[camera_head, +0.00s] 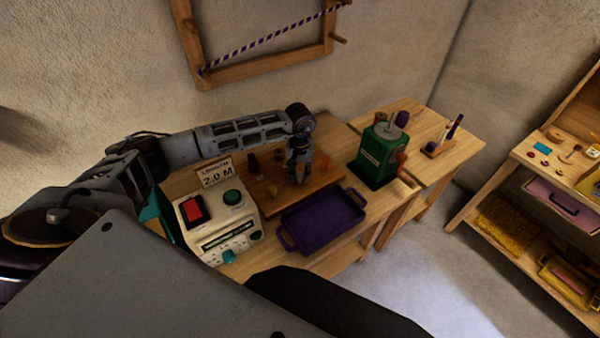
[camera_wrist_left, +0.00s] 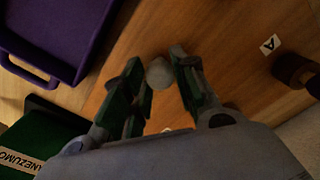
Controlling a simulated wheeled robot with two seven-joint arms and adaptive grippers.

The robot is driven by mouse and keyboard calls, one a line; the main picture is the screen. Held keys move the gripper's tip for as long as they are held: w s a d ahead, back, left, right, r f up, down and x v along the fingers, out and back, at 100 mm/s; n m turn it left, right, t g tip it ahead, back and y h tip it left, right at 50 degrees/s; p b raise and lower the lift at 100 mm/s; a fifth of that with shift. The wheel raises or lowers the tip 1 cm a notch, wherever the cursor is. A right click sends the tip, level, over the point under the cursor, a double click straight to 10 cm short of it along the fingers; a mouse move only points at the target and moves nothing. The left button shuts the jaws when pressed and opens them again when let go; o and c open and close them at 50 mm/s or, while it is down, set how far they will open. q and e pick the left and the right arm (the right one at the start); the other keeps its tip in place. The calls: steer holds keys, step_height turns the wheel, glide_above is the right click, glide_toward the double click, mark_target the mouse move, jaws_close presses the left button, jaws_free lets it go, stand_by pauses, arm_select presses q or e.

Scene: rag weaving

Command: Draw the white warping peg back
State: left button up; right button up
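My left gripper (camera_head: 299,172) points down over the brown peg board (camera_head: 262,203) on the workbench. In the left wrist view its two fingers (camera_wrist_left: 159,70) stand close on either side of a pale, rounded peg top, the white warping peg (camera_wrist_left: 159,74). The fingers appear to touch it on both sides. The gripper hides this peg in the head view. A dark peg (camera_head: 253,164) and a yellowish peg (camera_head: 272,191) stand elsewhere on the board. A brown peg (camera_wrist_left: 291,70) beside a label "A" (camera_wrist_left: 269,44) shows in the wrist view. My right gripper is not in view.
A purple tray (camera_head: 283,237) lies in front of the board. A control box (camera_head: 232,228) with a red and a green button and a "LENGTH 2.0 M" sign (camera_head: 215,173) stand left. A green machine (camera_head: 376,152) stands right. A wooden frame (camera_head: 262,72) hangs behind.

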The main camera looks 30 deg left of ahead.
mark_target(300, 174)
arm_select(q)
jaws_close()
steer(key=shift+r, duration=0.1)
steer(key=shift+w+r, duration=0.15)
steer(key=shift+r, duration=1.25)
steer(key=shift+o, duration=1.1)
jaws_free()
steer(key=o, duration=0.4)
steer(key=shift+c, duration=0.2)
